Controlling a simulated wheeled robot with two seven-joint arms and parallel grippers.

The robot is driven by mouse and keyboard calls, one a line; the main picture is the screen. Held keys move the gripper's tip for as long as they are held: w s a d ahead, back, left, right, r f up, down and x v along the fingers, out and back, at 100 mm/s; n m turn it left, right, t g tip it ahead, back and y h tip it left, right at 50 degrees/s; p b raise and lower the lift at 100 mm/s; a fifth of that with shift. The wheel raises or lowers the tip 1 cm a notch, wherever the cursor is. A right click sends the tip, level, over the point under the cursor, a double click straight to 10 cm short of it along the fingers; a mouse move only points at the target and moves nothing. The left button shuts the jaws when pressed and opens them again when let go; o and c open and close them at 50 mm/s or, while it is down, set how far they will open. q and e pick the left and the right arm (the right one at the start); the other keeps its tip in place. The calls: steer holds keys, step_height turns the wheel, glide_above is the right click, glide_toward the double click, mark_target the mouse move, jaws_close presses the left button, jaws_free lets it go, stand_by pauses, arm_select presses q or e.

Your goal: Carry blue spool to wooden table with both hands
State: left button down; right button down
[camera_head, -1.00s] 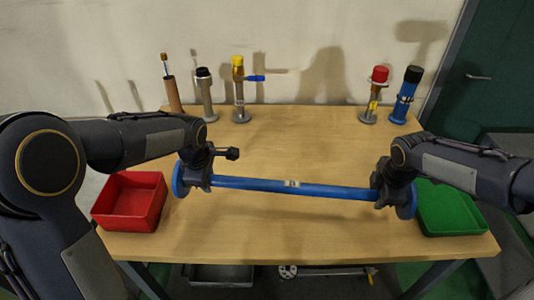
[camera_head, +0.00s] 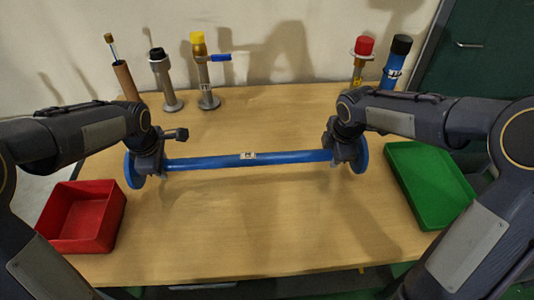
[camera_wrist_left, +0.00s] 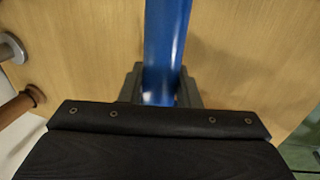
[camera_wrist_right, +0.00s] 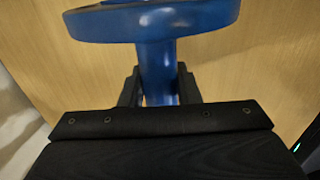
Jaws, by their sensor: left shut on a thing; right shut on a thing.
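The blue spool (camera_head: 285,157) is a long blue pipe with a round flange at each end and a small pale label near its middle. It lies crosswise above the wooden table (camera_head: 230,225) in the head view, with a shadow below it. My left gripper (camera_head: 156,164) is shut on the pipe beside the left flange. My right gripper (camera_head: 342,154) is shut on it beside the right flange. The left wrist view shows the pipe (camera_wrist_left: 165,45) between the fingers. The right wrist view shows the pipe and flange (camera_wrist_right: 150,22) just beyond the fingers. Whether it touches the table is unclear.
A red bin (camera_head: 82,218) stands at the table's left and a green tray (camera_head: 430,186) at its right. Several upright fittings line the back, including a yellow-capped one (camera_head: 205,75), a red-capped one (camera_head: 363,50) and a black-capped blue one (camera_head: 396,62). The middle and front are clear.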

arm_select(q)
steer(key=shift+w, duration=0.1)
arm_select(e)
steer(key=shift+w+r, duration=0.1)
